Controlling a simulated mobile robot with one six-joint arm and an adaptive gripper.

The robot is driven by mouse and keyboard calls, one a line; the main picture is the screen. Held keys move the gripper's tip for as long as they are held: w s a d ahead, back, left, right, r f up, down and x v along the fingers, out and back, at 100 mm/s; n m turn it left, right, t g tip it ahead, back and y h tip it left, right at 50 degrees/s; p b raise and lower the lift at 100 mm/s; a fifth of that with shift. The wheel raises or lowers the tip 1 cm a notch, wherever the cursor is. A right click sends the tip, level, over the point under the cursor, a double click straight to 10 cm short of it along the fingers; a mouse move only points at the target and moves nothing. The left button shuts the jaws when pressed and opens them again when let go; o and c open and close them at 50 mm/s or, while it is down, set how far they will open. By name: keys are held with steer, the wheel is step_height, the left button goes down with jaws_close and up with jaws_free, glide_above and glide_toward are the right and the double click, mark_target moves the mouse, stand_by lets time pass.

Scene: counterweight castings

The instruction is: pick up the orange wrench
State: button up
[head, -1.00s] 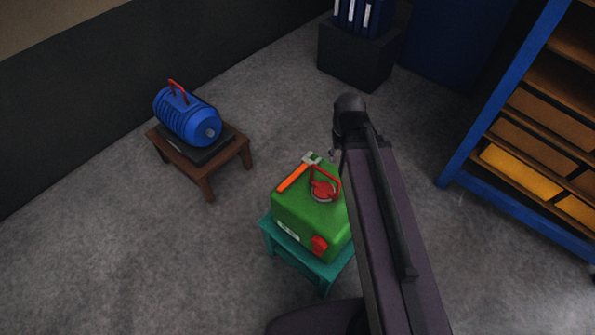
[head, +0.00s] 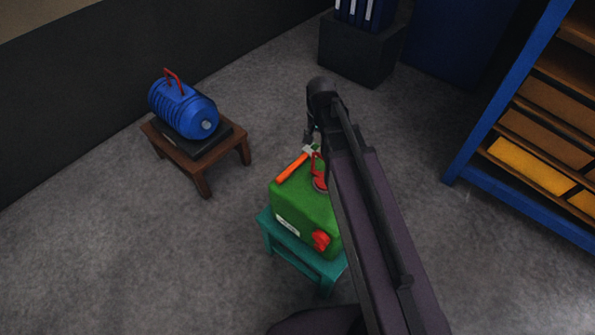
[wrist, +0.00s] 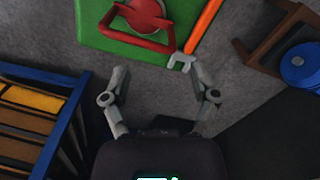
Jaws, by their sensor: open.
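The orange wrench (head: 292,167) lies on top of the green jerrycan (head: 300,205), beside its red handle (head: 318,172). Its grey jaw end points to the back of the can. In the wrist view the orange handle (wrist: 204,27) runs to the upper right, and the grey jaw (wrist: 181,62) sticks out past the can's edge. My gripper (wrist: 160,78) is open and empty, its two fingers spread, with the wrench's jaw just beyond the fingertips and right of the middle. In the head view my arm hides part of the can and most of the gripper.
The can stands on a teal stool (head: 305,267). A blue motor-like casting (head: 183,107) with a red handle sits on a brown stool (head: 200,165) to the left. A blue-framed shelf (head: 480,190) stands right. A dark block (head: 358,55) with binders is behind. Floor between is clear.

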steer(key=w+a+f+m+b, duration=0.4)
steer(key=w+a+f+b, duration=0.4)
steer(key=f, duration=0.2)
steer(key=shift+m, duration=0.3)
steer(key=shift+w+b, duration=0.1)
steer(key=shift+b, duration=0.2)
steer(key=b, duration=0.8)
glide_above(291, 167)
step_height(291, 167, down, 9)
steer(key=shift+r, duration=0.2)
steer(key=shift+f+b, duration=0.1)
steer(key=shift+b, duration=0.25)
steer(key=shift+f+b, duration=2.5)
jaws_close()
